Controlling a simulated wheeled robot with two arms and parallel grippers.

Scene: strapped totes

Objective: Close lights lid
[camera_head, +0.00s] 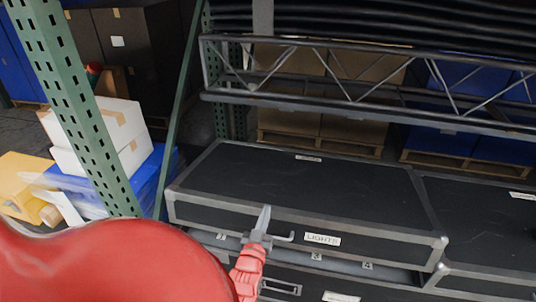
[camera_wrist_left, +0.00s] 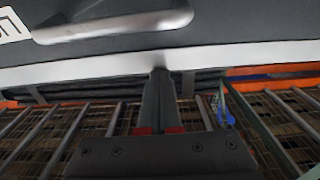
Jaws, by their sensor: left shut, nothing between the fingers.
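The black lights case (camera_head: 295,185) has silver metal edges and a white "LIGHTS" label (camera_head: 322,239) on its front. Its top lies nearly flat; I cannot tell whether a gap remains under the lid. My left gripper (camera_head: 263,218) is shut and empty at the case's front, left of the label, with its fingertips pointing up. In the left wrist view, the shut fingers (camera_wrist_left: 159,82) reach the silver edge (camera_wrist_left: 230,56), near a metal handle (camera_wrist_left: 115,26); contact is unclear. My right gripper is out of view.
A grey strip with number labels (camera_head: 316,257) runs under the case, above another black case (camera_head: 340,285). A similar case (camera_head: 490,215) stands close on the right. A green rack post (camera_head: 85,110) rises at left. A metal truss (camera_head: 370,75) crosses behind, above the case.

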